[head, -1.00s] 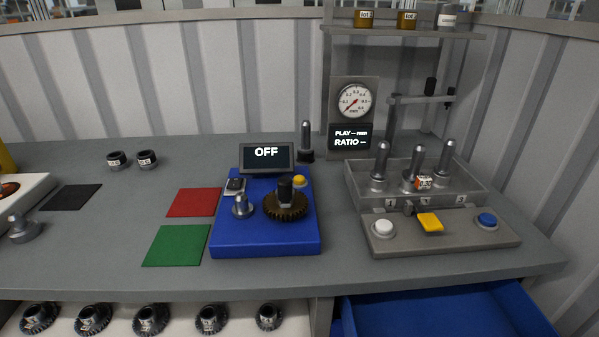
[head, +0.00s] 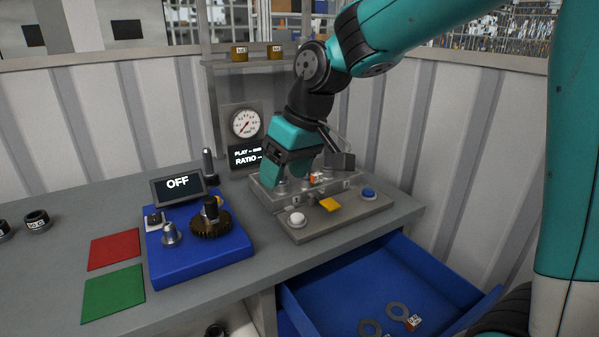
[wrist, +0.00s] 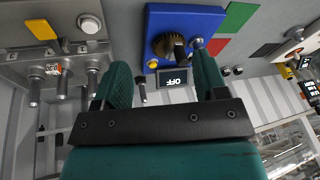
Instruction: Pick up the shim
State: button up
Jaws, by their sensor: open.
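Two flat grey rings that look like shims lie in the open blue drawer (head: 345,285). One ring (head: 398,311) has an orange-and-white tag beside it. The other ring (head: 369,328) is cut by the lower picture edge. My gripper (head: 305,172) hangs over the grey fixture (head: 345,210) on the bench, above and behind the drawer. In the wrist view my gripper (wrist: 163,80) is open, with nothing between its teal fingers. The rings do not show in the wrist view.
The blue drive unit (head: 200,258) with its OFF screen (head: 178,184) stands left of the fixture. Red (head: 114,250) and green (head: 113,293) mats lie beside it. A gauge panel (head: 245,135) and shelf stand behind.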

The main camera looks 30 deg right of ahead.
jog(key=w+d+m+t+h+p, duration=0.1)
jog(key=w+d+m, duration=0.1)
jog(key=w+d, duration=0.95)
jog(key=m+t+h+p, duration=0.1)
jog(key=m+h, duration=0.1)
send_near(316, 173)
jog(key=shift+p+x, duration=3.15)
jog(key=shift+x, duration=1.7)
jog(key=shift+d, duration=0.1)
jog(key=c, duration=1)
jog(key=shift+o, duration=0.2)
jog(key=shift+r, duration=0.1)
